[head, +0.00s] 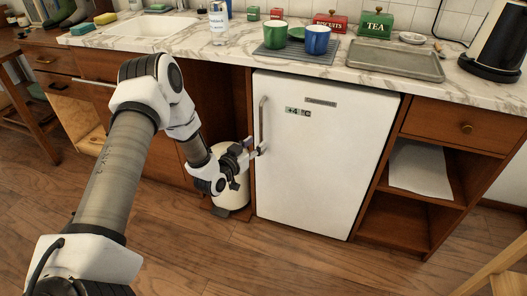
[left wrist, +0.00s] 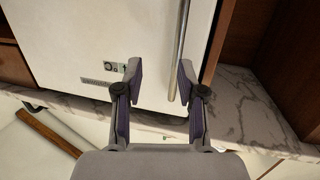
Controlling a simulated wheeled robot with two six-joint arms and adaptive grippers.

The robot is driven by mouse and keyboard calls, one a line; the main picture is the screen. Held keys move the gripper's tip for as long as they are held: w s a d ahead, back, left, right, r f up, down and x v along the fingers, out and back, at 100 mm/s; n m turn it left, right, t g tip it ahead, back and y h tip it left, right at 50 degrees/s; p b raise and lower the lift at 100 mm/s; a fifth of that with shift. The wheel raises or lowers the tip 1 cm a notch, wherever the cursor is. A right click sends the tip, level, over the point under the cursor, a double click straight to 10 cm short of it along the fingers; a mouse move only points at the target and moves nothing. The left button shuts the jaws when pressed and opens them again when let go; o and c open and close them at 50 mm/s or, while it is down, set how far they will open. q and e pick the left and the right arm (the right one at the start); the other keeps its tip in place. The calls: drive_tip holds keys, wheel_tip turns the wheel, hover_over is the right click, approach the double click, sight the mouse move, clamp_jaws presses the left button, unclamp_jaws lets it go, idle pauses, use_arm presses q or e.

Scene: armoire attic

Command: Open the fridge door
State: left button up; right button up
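The small white fridge (head: 315,155) stands under the counter with its door shut. Its vertical metal handle (head: 262,118) is on the door's left side. My left gripper (head: 252,150) is at the lower part of the handle. In the left wrist view the fridge door (left wrist: 85,40) fills the back, and the handle (left wrist: 181,45) runs down between the two spread fingers of my left gripper (left wrist: 160,78), nearer the right finger. The fingers are open; I cannot tell whether one touches the handle. My right gripper is not in view.
A cream canister (head: 230,190) stands left of the fridge, behind my left gripper. The marble counter (head: 335,72) above holds mugs, tins and a metal tray (head: 395,60). An open shelf unit (head: 400,215) adjoins the fridge's right. The wooden floor (head: 300,262) in front is clear.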

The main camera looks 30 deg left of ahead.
sight(261, 125)
use_arm(q)
drive_tip(key=shift+t, duration=0.7)
drive_tip(key=w+a, duration=0.1)
drive_tip(key=w, duration=0.2)
drive_tip(key=w+a+r+b, duration=0.1)
drive_tip(key=w, duration=0.2)
drive_tip(key=w+a+b, duration=0.1)
drive_tip(key=w, duration=0.1)
drive_tip(key=shift+w+r, duration=0.2)
drive_tip(key=shift+w, duration=0.2)
clamp_jaws()
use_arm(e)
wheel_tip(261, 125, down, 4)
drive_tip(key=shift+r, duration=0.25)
